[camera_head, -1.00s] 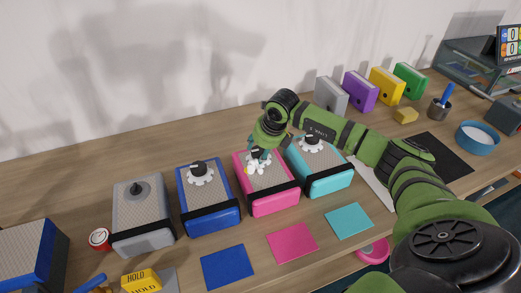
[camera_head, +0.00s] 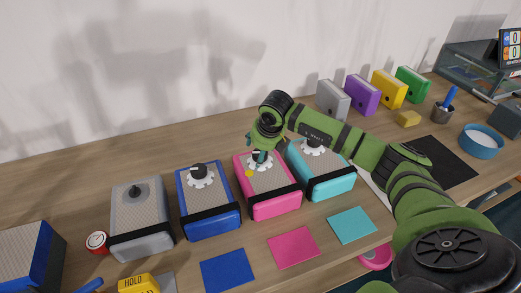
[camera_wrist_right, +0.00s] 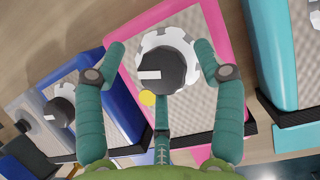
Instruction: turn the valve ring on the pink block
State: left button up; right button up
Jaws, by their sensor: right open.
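The pink block (camera_head: 274,205) stands in the row on the table, with a grey textured top. On it sits a white toothed valve ring (camera_wrist_right: 151,42) around a black knob (camera_wrist_right: 166,68) with a white mark. A yellow dot (camera_wrist_right: 147,98) shows at the ring's near edge; it also shows in the head view (camera_head: 249,173). My right gripper (camera_wrist_right: 160,50) is open, its two green fingers on either side of the ring. The right finger looks close to the rim; I cannot tell whether either touches. In the head view the right gripper (camera_head: 258,150) partly hides the ring. My left gripper is not in view.
A turquoise block (camera_head: 328,184) stands close on the right and a blue block (camera_head: 212,222) on the left, both with knobs. A grey block (camera_head: 140,232) is further left. Coloured mats, including a pink one (camera_head: 293,247), lie in front.

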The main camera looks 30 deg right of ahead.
jog(key=v, duration=1.2)
dwell(0.3)
